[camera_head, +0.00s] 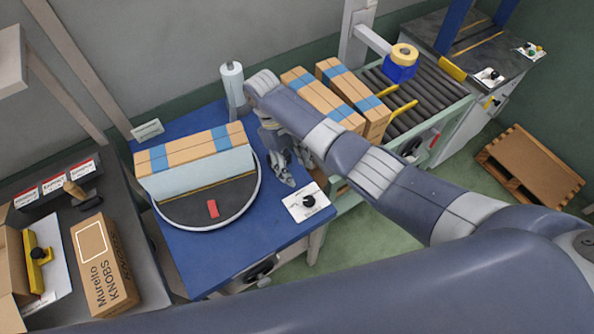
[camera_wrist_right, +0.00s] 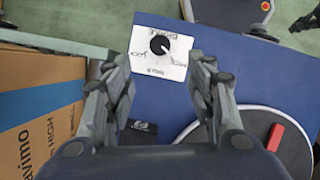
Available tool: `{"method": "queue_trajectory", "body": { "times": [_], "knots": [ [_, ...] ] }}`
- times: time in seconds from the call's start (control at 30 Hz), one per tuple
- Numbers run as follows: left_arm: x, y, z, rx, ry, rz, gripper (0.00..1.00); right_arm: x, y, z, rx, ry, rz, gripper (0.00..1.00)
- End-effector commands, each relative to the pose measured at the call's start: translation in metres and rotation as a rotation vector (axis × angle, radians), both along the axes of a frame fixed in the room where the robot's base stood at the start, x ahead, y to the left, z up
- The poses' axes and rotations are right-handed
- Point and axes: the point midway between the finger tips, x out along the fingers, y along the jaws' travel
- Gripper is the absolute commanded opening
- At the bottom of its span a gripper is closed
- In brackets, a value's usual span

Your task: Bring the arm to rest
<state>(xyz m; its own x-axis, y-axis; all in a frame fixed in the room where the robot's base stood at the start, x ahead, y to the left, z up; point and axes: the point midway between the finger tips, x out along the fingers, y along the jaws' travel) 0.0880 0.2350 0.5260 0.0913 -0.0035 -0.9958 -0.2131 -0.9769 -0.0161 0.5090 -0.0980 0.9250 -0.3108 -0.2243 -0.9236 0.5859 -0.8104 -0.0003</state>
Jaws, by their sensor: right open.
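My right gripper (camera_head: 296,172) is open and empty above the blue table (camera_head: 200,262) in the head view. It is between the round turntable (camera_head: 185,218) and the white card with a black knob (camera_head: 308,202). In the right wrist view my right gripper (camera_wrist_right: 158,78) has its two fingers spread wide with nothing between them. The white card with its knob (camera_wrist_right: 160,50) shows beyond the fingertips there. My right arm (camera_head: 400,190) stretches from the lower right across the head view. My left gripper is not in view.
A brown carton with blue bands (camera_head: 195,152) stands on the turntable's far side. More banded cartons (camera_head: 340,95) stand right of the gripper by the roller conveyor (camera_head: 440,95). A white cylinder (camera_head: 232,85) stands behind the gripper. A Mureito Knobs box (camera_head: 103,265) is at left.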

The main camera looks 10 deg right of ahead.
Motion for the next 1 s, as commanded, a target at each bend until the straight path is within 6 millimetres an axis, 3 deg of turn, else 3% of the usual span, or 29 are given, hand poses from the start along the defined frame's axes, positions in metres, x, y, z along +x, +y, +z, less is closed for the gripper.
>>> {"method": "queue_trajectory", "body": {
  "times": [0.43, 0.57, 0.83, 1.0],
  "knots": [
    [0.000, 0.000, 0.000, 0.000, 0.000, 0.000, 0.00, -0.001, 0.000, -0.001, 0.001, 0.001, 0.001, 0.50],
    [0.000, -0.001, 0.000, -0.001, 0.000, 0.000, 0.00, -0.010, 0.006, -0.010, 0.027, -0.007, 0.003, 0.50],
    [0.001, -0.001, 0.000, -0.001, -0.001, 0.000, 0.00, -0.068, 0.030, -0.054, 0.206, -0.114, -0.040, 0.50],
    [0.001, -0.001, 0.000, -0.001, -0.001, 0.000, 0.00, -0.108, 0.025, -0.063, 0.295, -0.219, -0.123, 0.50]
  ]
}}
